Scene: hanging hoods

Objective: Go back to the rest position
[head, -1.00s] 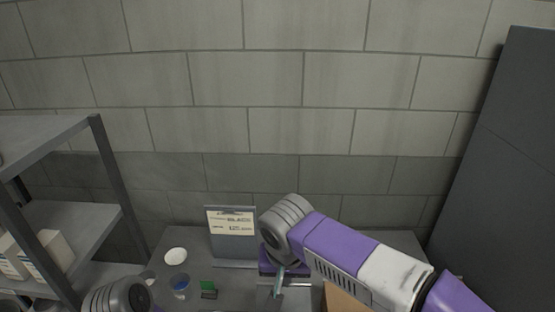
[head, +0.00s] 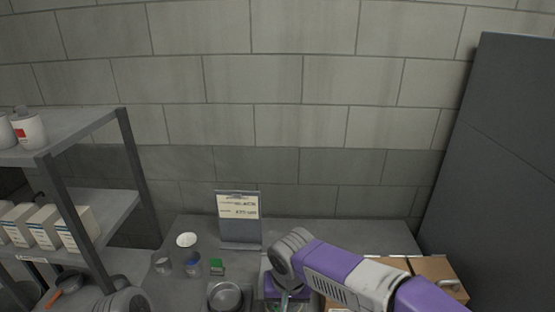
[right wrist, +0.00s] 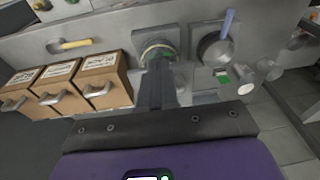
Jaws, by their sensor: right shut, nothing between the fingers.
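My right arm, with purple and white links, reaches in from the lower right in the head view and bends down over the table (head: 185,228). My right gripper (right wrist: 158,68) shows in the right wrist view as a dark bar with its two fingers together, shut and empty. It points toward the table, in front of a round dish on a square base (right wrist: 157,48); whether it touches anything I cannot tell. In the head view the right gripper is mostly hidden at the bottom edge. Only a grey joint of my left arm shows at the lower left; the left gripper is out of frame.
A grey shelf (head: 128,150) with white boxes (head: 75,228) stands at left, a dark panel (head: 490,150) at right. The table holds a sign (head: 239,207), a pan (head: 225,296), a green block (head: 217,265), glass beakers (head: 192,264) and brown drawers (right wrist: 103,82).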

